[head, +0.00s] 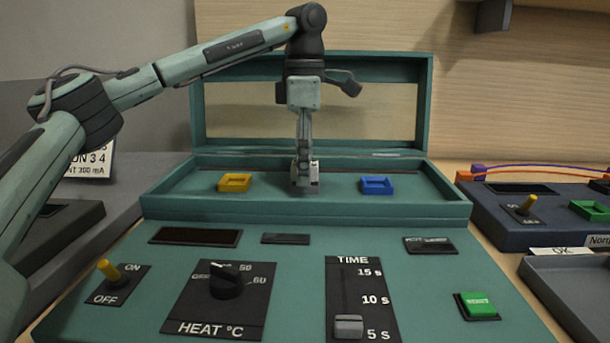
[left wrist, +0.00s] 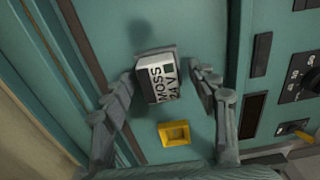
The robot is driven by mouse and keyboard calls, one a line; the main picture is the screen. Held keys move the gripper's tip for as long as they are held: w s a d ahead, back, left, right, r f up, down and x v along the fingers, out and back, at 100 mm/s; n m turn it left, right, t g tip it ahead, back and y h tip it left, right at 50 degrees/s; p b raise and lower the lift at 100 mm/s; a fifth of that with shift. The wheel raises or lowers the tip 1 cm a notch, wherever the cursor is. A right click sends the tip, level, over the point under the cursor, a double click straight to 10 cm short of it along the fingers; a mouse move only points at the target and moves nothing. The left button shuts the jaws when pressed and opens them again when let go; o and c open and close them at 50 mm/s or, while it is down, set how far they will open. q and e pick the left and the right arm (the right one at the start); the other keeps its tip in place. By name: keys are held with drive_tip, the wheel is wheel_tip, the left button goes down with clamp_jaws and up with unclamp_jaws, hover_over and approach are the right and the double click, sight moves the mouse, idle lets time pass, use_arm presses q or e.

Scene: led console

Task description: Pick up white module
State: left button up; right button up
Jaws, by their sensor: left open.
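The white module (left wrist: 158,87) shows in the left wrist view as a small block with dark lettering that reads like "24V". It sits on the teal shelf of the console, in line with the yellow frame (head: 234,182) and the blue frame (head: 376,185). My left gripper (head: 305,183) points straight down over it, between the two frames. In the left wrist view my left gripper (left wrist: 163,82) is open, one finger on each side of the module, with no clear grip. In the head view the fingers mostly hide the module. My right gripper is not in view.
The console's raised rear frame (head: 430,110) stands behind the shelf. In front are a yellow switch (head: 109,270), a heat knob (head: 226,283), a time slider (head: 348,326) and a green button (head: 477,304). A second dark console (head: 500,222) and a grey tray (head: 570,270) lie at right.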

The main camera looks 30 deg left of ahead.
use_arm(q)
drive_tip(key=shift+c, duration=0.4)
drive_tip(key=c, duration=1.2)
